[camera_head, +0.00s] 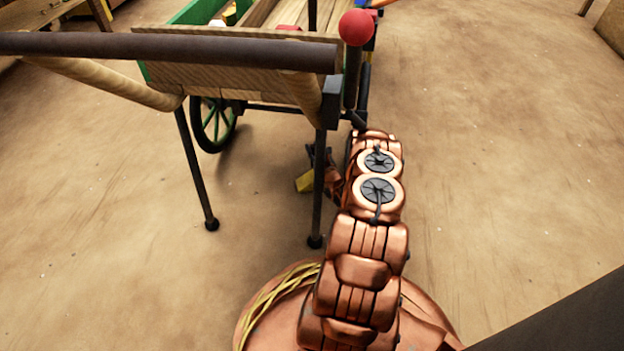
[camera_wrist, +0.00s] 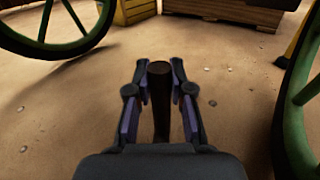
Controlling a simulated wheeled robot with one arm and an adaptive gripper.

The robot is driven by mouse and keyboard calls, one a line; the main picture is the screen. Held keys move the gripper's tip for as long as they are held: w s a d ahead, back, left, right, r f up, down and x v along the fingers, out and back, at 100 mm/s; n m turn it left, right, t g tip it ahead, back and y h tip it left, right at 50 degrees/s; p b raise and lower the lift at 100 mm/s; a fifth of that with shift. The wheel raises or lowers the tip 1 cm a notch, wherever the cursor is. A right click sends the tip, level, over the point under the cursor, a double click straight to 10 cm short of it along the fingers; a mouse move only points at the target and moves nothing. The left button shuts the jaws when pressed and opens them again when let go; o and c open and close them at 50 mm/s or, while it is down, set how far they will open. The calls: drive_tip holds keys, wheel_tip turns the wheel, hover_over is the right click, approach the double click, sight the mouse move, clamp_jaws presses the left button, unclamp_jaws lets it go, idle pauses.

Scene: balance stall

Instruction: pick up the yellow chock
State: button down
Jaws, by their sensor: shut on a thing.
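The yellow chock (camera_head: 304,182) shows in the head view as a small block low under the cart, just left of the cart's near right leg. My gripper (camera_head: 317,160) is right beside it, partly hidden behind that leg. In the wrist view my gripper (camera_wrist: 159,105) has its fingers on both sides of a dark upright post (camera_wrist: 160,90) and is shut on it. The post appears to be the chock's handle. The yellow body does not show in the wrist view. I cannot tell whether the chock touches the floor.
The wooden cart (camera_head: 240,75) stands over the gripper, with a thick dark handlebar (camera_head: 170,45) and thin legs. A green spoked wheel (camera_head: 212,123) is to the left. A red-knobbed lever (camera_head: 357,28) rises close to my arm. The floor to the right is clear.

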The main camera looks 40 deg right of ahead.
drive_tip(key=shift+r, duration=0.2)
drive_tip(key=shift+r+p, duration=1.35)
drive_tip(key=shift+r, duration=0.45)
drive_tip(key=s, duration=0.1)
drive_tip(key=p, duration=0.6)
approach(313, 144)
drive_tip(key=s+a+r, duration=0.2)
drive_tip(key=s, duration=0.3)
drive_tip(key=shift+s+a, duration=0.2)
drive_tip(key=shift+a, duration=0.05)
drive_tip(key=shift+r, duration=0.15)
